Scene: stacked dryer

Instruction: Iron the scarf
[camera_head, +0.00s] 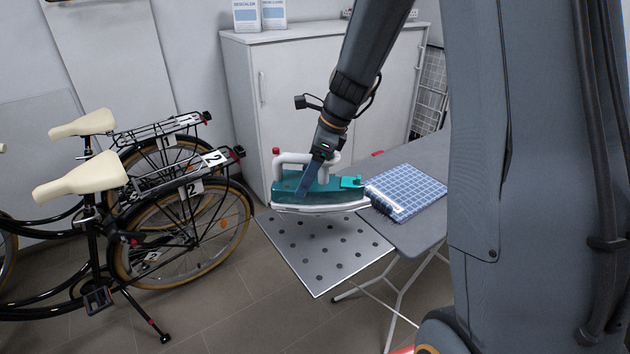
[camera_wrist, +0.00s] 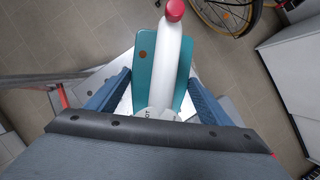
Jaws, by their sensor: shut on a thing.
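The iron (camera_head: 317,192) is teal and white with a red knob, and it is in my gripper (camera_head: 312,182). It is held level above the perforated metal rest plate, its tip pointing right toward the scarf. In the wrist view the iron (camera_wrist: 162,75) lies between the two blue fingers of my gripper (camera_wrist: 160,92), which are shut on it.
The perforated rest plate (camera_head: 318,252) extends from the board's left end. Bicycles (camera_head: 170,190) stand at the left. A white cabinet (camera_head: 275,90) with two boxes (camera_head: 260,14) on top stands behind. A wire rack (camera_head: 430,85) is at the back right. Tiled floor is clear in front.

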